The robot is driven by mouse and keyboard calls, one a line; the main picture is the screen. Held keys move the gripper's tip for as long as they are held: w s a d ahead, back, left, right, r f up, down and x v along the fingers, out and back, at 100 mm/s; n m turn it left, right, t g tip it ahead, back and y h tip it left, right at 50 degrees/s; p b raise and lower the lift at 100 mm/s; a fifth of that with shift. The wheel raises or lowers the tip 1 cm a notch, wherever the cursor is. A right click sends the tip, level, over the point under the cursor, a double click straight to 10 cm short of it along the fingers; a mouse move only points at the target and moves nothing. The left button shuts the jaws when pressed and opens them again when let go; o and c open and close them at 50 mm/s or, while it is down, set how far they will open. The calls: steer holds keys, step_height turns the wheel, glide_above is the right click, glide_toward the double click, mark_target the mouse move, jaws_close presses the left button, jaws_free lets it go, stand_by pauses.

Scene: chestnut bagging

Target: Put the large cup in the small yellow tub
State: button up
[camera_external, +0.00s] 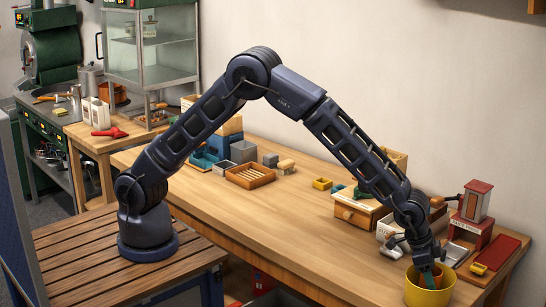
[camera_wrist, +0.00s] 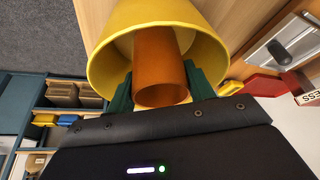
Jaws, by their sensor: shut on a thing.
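The yellow tub (camera_external: 418,296) is at the near right end of the long bench, at the bottom of the external view. In the wrist view the tub (camera_wrist: 108,62) opens toward the camera. My gripper (camera_wrist: 160,88) reaches down to its mouth, with green fingers on either side of an orange-brown cup (camera_wrist: 158,55). The fingers are shut on the cup, which is inside the tub's rim. The cup's far end is hidden, so I cannot tell whether it touches the tub's floor. In the external view my gripper (camera_external: 431,277) hides most of the cup.
A red-and-white press (camera_external: 471,219) and a red board (camera_external: 500,254) stand right of the tub. A wooden drawer box (camera_external: 357,212) is behind my forearm. A slatted wooden tray (camera_external: 250,175) and small boxes sit farther back. The bench's middle is clear.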

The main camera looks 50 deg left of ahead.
steer(key=o, duration=1)
steer(key=shift+f, duration=0.1)
